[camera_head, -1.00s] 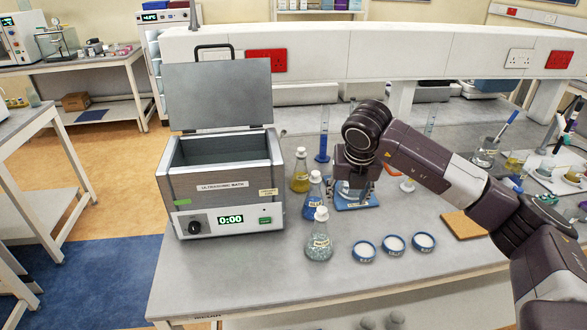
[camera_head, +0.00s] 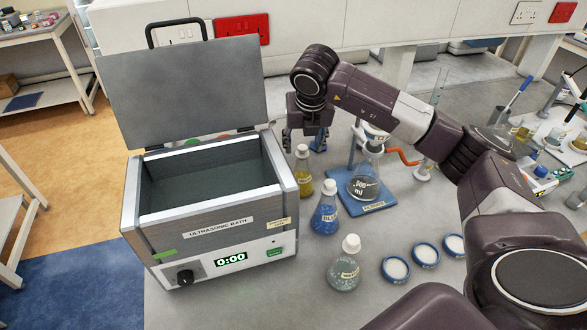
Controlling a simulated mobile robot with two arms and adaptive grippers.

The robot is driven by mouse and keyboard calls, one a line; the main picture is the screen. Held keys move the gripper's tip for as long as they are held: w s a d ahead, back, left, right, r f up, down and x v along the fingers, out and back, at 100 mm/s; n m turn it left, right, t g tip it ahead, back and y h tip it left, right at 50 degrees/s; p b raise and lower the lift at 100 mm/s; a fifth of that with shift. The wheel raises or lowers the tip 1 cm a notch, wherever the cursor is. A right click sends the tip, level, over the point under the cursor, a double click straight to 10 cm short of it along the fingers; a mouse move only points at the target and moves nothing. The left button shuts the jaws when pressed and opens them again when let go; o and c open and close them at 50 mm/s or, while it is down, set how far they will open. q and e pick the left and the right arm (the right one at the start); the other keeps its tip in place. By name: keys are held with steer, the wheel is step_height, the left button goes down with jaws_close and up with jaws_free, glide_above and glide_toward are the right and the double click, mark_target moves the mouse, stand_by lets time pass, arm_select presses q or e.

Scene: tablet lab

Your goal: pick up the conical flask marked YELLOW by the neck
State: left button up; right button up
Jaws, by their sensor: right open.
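The conical flask with yellow contents (camera_head: 302,178) stands upright on the bench by the right side of the ultrasonic bath. It has a white cap and a label too small to read surely. My right gripper (camera_head: 304,142) is open, pointing down, with its fingertips around the height of the cap in the picture. The fingers show to either side above the cap; I cannot tell whether they are over the flask or behind it. The gripper holds nothing. My left gripper is not in view.
A blue flask (camera_head: 325,212) stands close in front, then a flask of pale grains (camera_head: 344,270). The open ultrasonic bath (camera_head: 215,228) is to the left. A stand on a blue base (camera_head: 375,205) and several blue-rimmed dishes (camera_head: 396,269) are to the right.

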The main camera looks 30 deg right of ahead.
mark_target(304, 153)
steer(key=shift+s+d+f+p, duration=0.15)
steer(key=shift+f+p, duration=0.2)
steer(key=shift+f, duration=0.35)
steer(key=shift+p+x, duration=0.85)
steer(key=x, duration=0.2)
steer(key=p+x, duration=0.1)
steer(key=x, duration=0.1)
steer(key=shift+a, duration=0.25)
steer(key=shift+r, duration=0.1)
steer(key=c, duration=1.3)
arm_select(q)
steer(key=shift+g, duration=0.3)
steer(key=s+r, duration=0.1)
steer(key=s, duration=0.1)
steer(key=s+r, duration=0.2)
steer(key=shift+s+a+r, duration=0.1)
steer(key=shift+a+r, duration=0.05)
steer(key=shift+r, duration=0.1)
arm_select(e)
jaws_close()
